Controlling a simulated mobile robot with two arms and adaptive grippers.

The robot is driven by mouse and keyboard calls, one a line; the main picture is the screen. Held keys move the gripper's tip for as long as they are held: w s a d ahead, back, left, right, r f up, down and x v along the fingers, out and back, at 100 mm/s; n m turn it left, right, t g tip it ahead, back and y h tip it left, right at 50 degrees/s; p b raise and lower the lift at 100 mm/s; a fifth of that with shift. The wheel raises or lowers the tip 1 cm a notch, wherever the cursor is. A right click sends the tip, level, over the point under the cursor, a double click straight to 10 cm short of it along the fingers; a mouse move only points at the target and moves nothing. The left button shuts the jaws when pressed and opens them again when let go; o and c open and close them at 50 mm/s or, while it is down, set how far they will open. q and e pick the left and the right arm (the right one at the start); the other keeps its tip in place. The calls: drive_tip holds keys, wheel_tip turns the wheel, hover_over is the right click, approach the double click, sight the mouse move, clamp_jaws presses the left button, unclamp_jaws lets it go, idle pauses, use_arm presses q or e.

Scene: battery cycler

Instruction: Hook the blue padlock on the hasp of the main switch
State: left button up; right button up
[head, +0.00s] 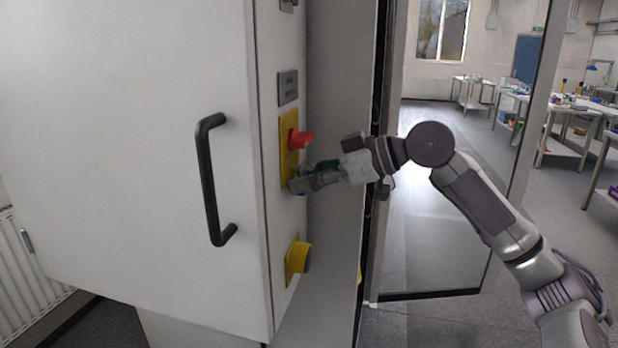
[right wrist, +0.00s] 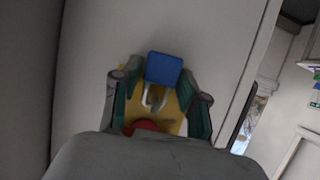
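The main switch is a red knob (head: 301,139) on a yellow plate (head: 287,150) on the cabinet's narrow side. My right gripper (head: 298,179) is at the lower part of this plate, below the knob. In the right wrist view its two fingers (right wrist: 160,86) stand apart on either side of the blue padlock (right wrist: 165,68), with a visible gap on the left. The padlock's pale shackle (right wrist: 146,96) points towards the red knob (right wrist: 147,127), over the yellow plate. A small grey part shows between the shackle legs; I cannot tell whether the shackle passes through the hasp.
A black door handle (head: 207,180) sticks out of the cabinet front (head: 120,130) on the left. A glass door (head: 440,230) stands behind my right arm. Workbenches are far off on the right.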

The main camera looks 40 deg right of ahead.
drive_tip(key=shift+o, duration=1)
drive_tip(key=shift+w+a, duration=0.1)
drive_tip(key=shift+w, duration=0.05)
